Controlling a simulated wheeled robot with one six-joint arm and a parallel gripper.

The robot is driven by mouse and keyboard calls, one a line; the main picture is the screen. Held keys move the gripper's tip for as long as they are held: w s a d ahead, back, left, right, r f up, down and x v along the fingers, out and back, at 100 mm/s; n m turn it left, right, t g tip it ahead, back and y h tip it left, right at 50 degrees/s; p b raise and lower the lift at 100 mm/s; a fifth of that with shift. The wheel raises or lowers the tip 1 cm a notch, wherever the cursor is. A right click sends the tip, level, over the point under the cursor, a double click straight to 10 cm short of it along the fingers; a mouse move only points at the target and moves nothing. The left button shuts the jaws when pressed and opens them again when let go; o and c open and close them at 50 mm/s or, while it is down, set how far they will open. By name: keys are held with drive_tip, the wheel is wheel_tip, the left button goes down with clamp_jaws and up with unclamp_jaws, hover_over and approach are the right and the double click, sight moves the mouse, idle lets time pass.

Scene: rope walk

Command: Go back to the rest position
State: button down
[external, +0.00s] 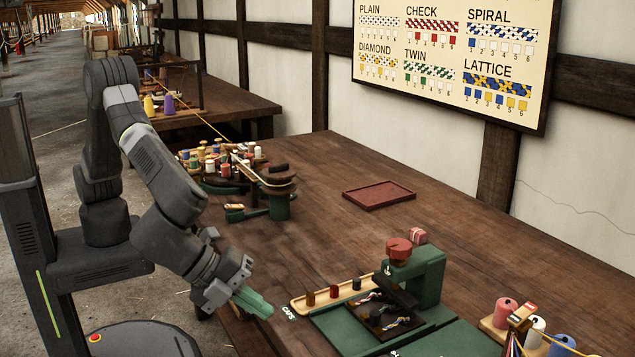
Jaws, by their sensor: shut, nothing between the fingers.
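My gripper (254,303) is at the front edge of the wooden workbench, at the end of my bent arm. Its green fingers are shut with nothing between them. It is left of a pale wooden tray (345,298) that holds several small dark and reddish pieces. Close by to the right stands a green press-like device (426,272) with a red knob on top, on a green base. Braided cord pieces (392,320) lie in its dark middle part. The gripper appears apart from these things.
A rack of thread spools (222,160) stands at the back left of the bench (330,190). An empty red tray (379,194) lies at the back. Large spools (506,312) stand at the right front. The bench middle is clear. A pattern board (457,52) hangs on the wall.

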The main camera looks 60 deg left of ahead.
drive_tip(key=shift+v, duration=1.75)
idle(1.7)
